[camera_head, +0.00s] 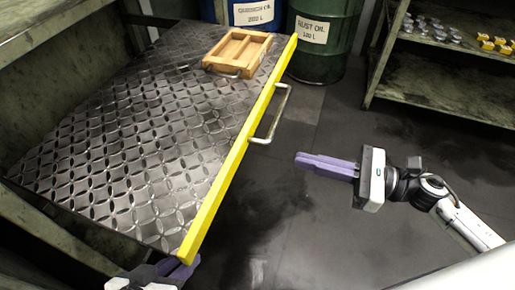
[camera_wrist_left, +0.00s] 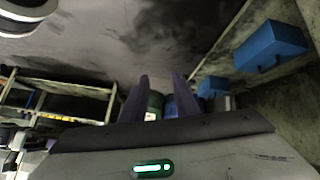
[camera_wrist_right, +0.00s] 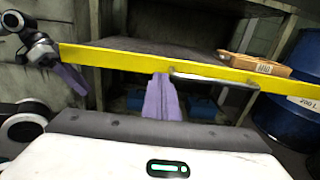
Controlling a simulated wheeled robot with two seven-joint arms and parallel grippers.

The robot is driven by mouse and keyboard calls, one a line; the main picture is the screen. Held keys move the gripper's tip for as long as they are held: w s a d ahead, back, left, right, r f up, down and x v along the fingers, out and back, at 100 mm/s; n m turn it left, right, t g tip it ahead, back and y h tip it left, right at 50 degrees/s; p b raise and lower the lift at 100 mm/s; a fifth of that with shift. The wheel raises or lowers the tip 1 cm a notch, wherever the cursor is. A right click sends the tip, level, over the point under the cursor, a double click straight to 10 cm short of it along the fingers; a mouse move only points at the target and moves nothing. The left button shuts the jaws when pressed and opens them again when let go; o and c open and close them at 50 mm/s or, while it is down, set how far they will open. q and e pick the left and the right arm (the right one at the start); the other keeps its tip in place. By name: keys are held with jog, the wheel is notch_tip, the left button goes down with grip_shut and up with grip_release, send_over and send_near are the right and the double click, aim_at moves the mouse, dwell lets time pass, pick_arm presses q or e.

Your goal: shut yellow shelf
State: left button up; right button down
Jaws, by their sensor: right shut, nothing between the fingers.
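The yellow shelf is a pulled-out patterned metal tray with a yellow front edge (camera_head: 232,165) and a metal handle (camera_head: 272,115). It juts out of its rack in the head view. Its yellow edge also crosses the right wrist view (camera_wrist_right: 120,60). My right gripper (camera_head: 298,159) is shut and empty, in front of the edge and apart from it, just right of the handle in the head view. Its closed fingers (camera_wrist_right: 162,76) point at the edge in the right wrist view. My left gripper (camera_head: 186,266) is by the shelf's near corner; its fingers (camera_wrist_left: 158,78) are apart, with nothing between them.
A wooden box (camera_head: 237,52) lies at the shelf's far end. A green oil drum (camera_head: 325,40) and a blue drum (camera_head: 254,14) stand behind it. A rack (camera_head: 440,85) with small parts stands at right. Floor in front of the shelf is clear.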

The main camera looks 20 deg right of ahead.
aim_at(243, 144)
jog(key=b+x, duration=0.1)
jog(key=x, duration=1)
jog(key=shift+w+a, duration=0.15)
jog(key=shift+w, duration=0.05)
jog(key=shift+a, duration=0.1)
